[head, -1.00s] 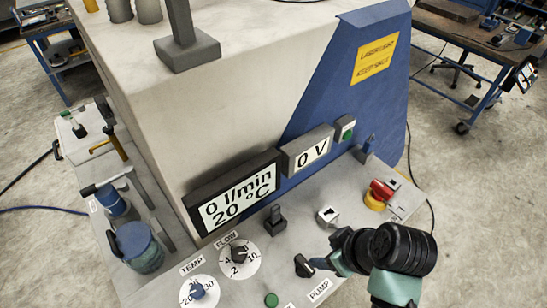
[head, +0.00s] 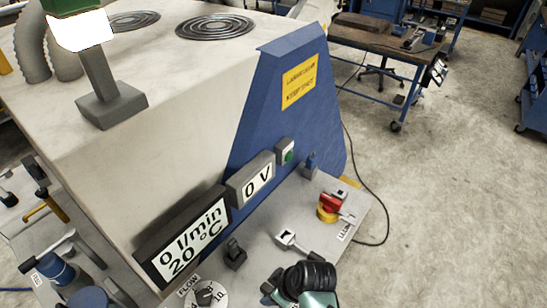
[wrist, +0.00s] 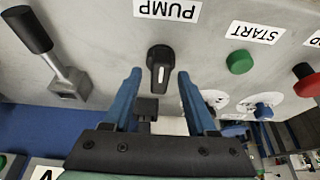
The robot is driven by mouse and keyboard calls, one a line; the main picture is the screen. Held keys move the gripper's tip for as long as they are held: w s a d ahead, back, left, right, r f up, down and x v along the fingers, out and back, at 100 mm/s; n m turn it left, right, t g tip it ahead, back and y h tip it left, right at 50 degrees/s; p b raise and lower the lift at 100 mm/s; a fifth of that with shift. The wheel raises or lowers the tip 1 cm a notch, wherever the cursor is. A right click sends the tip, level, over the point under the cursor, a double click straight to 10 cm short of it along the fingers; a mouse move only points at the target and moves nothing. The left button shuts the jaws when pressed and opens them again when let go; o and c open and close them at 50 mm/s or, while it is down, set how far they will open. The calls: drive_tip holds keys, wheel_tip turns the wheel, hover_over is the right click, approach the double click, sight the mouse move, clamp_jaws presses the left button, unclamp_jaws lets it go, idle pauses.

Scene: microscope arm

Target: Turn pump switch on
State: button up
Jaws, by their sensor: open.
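The pump switch (wrist: 160,58) is a black rotary knob with a white mark, on the grey panel by the upside-down PUMP label (wrist: 167,9) in the wrist view. The mark points toward my gripper. My gripper (wrist: 160,76) is open, with its two blue fingers at either side of the knob's near end. Small gaps show between fingers and knob, and I cannot tell how far the tips are from the panel. In the head view my arm's dark wrist covers much of this area.
A lever (wrist: 67,83) stands left of the knob in the wrist view; a green START button (wrist: 239,62) and red button (wrist: 308,84) are right. In the head view, displays read 0 l/min, 20 °C (head: 183,240) and 0 V (head: 251,181). A red-yellow emergency stop (head: 329,207) stands near the right edge.

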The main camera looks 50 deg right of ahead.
drive_tip(key=shift+f, duration=0.1)
clamp_jaws()
idle(0.3)
drive_tip(key=shift+m+p, duration=0.3)
drive_tip(key=shift+m, duration=0.2)
drive_tip(key=m+h+p, duration=0.1)
drive_tip(key=m, duration=0.1)
drive_tip(key=m+p, duration=0.1)
drive_tip(key=shift+a+m+h, duration=0.2)
drive_tip(key=shift+m+h, duration=0.2)
drive_tip(key=m, duration=0.2)
drive_tip(key=m+g+h+p, duration=0.1)
drive_tip(key=m, duration=0.1)
drive_tip(key=shift+w+m+h+p, duration=0.15)
drive_tip(key=shift+m+h+p, duration=0.15)
drive_tip(key=m, duration=0.2)
drive_tip(key=m+g+h, duration=0.1)
drive_tip(key=m, duration=0.1)
drive_tip(key=shift+w+a+g, duration=0.1)
drive_tip(key=shift+w+g, duration=0.05)
drive_tip(key=shift+g, duration=0.15)
drive_tip(key=m+g+b, duration=0.1)
drive_tip(key=m, duration=0.3)
drive_tip(key=shift+g, duration=0.3)
drive_tip(key=shift+m, duration=0.5)
